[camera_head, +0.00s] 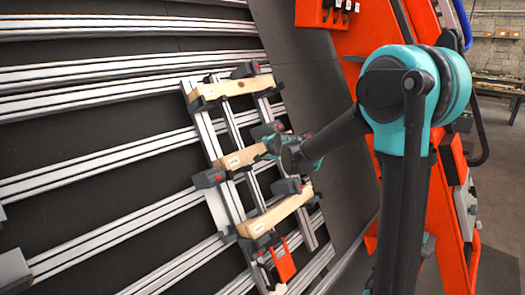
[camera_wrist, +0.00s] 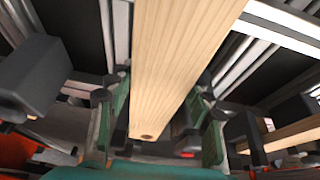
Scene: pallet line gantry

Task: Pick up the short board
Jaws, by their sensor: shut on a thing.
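Three pale wooden boards lie across the metal rails of the gantry in the head view. The middle one, which I take to be the short board (camera_head: 240,158), has a small label near its left end. My gripper (camera_head: 272,150) is at its right end. In the wrist view the short board (camera_wrist: 180,55) runs away between the green fingers of my gripper (camera_wrist: 160,122), which are shut on it from both sides. A round mark shows near its close end. I cannot tell whether the board is lifted off its supports.
An upper board (camera_head: 235,87) and a lower board (camera_head: 277,214) lie close by, with dark clamp blocks (camera_head: 208,178) at their ends. Silver rails (camera_head: 110,165) cross the dark panel. An orange frame (camera_head: 450,170) stands at right. An orange bracket (camera_head: 284,262) is below.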

